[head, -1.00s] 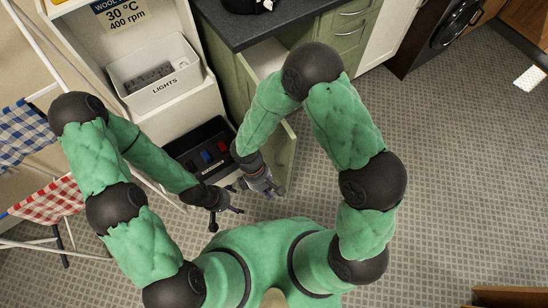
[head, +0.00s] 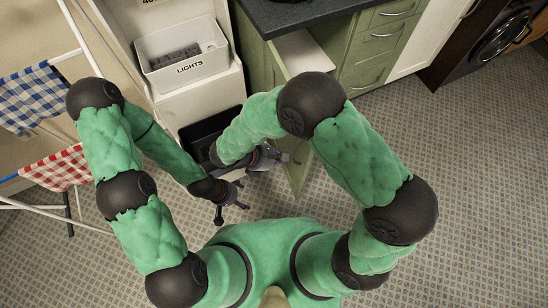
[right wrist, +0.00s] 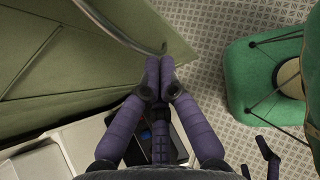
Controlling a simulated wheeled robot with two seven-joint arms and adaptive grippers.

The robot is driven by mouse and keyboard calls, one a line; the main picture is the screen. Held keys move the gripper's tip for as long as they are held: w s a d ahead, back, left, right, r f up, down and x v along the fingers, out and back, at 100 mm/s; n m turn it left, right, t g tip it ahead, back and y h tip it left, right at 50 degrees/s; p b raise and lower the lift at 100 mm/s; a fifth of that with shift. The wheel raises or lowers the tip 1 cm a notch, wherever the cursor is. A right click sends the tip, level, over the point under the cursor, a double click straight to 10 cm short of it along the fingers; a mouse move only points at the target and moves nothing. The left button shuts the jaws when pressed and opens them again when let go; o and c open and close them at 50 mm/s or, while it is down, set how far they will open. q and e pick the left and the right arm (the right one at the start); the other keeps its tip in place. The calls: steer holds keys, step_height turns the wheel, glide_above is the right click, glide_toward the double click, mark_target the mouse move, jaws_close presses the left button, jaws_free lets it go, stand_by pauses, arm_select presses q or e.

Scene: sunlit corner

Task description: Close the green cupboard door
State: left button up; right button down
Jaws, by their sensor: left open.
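The green cupboard door (head: 301,176) stands open, jutting from the green cupboard (head: 262,72) toward me. In the right wrist view the door's green face (right wrist: 60,75) fills the left side, with a curved metal handle (right wrist: 118,32). My right gripper (head: 284,158) is on the left side of the door, close to it. In the right wrist view its purple fingertips (right wrist: 160,62) are together beside the handle's end, with nothing visible between them. I cannot tell whether they touch the door. My left gripper (head: 232,203) is open and empty, left of and below the right one.
A white shelf unit holds a bin labelled LIGHTS (head: 182,55); a black crate (head: 200,132) sits below it. A drying rack with checked cloths (head: 55,165) stands at left. Green drawers (head: 378,42) are right of the cupboard opening. The tiled floor (head: 470,150) is clear at right.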

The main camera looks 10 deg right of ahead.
mark_target(308, 156)
steer(key=d, duration=0.2)
steer(key=w+d+f+b, duration=0.1)
steer(key=d, duration=0.1)
steer(key=d+f+b, duration=0.1)
steer(key=d, duration=0.1)
steer(key=shift+w+f, duration=0.15)
steer(key=shift+w, duration=0.1)
steer(key=shift+d, duration=0.1)
